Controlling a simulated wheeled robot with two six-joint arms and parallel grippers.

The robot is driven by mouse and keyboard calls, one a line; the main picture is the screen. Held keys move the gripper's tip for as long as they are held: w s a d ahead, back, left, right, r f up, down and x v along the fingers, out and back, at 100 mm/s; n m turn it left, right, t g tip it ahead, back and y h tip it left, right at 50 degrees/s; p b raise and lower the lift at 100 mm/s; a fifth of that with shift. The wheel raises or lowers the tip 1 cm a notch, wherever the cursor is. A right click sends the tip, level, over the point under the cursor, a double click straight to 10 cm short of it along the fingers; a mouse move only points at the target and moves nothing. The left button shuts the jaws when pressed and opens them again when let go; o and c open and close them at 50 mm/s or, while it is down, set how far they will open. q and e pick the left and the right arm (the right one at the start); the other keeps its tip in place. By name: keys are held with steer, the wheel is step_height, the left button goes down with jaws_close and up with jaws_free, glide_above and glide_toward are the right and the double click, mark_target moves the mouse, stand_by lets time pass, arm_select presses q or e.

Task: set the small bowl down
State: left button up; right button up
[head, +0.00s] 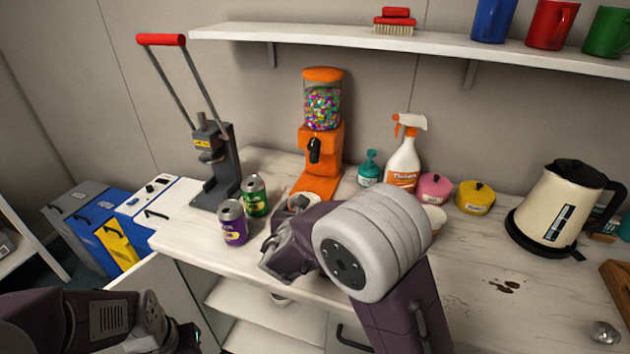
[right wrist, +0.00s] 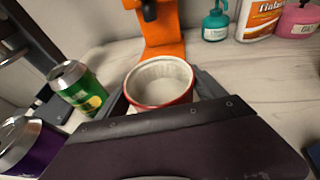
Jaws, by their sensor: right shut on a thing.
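The small bowl (right wrist: 160,84), pale inside with a red outside, sits between the fingers of my right gripper (right wrist: 163,96) in the right wrist view. The gripper is shut on it. In the head view the bowl (head: 304,197) shows only in part behind my right gripper (head: 290,222), just in front of the orange dispenser's base. I cannot tell whether its bottom touches the worktop. Part of my left arm shows at the lower left of the head view; its gripper is out of view.
A green can (head: 255,196) and a purple can (head: 232,222) stand left of the gripper. The orange candy dispenser (head: 321,150) stands behind it. A spray bottle (head: 403,160), pink tin (head: 434,189), yellow tin (head: 475,196) and kettle (head: 558,205) stand right. The worktop's right part (head: 470,255) has free room.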

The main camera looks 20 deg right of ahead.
steer(key=p, duration=0.3)
glide_above(314, 188)
steer(key=shift+s+a, duration=0.1)
steer(key=shift+s, duration=0.2)
steer(key=shift+w+f, duration=0.1)
steer(key=shift+w, duration=0.15)
steer(key=shift+w+d+f, duration=0.15)
steer(key=shift+d+f, duration=0.05)
steer(key=shift+f, duration=0.15)
step_height(314, 188, down, 3)
steer(key=shift+b, duration=0.4)
steer(key=shift+f, duration=0.1)
steer(key=o, duration=1.5)
steer(key=shift+o, duration=0.2)
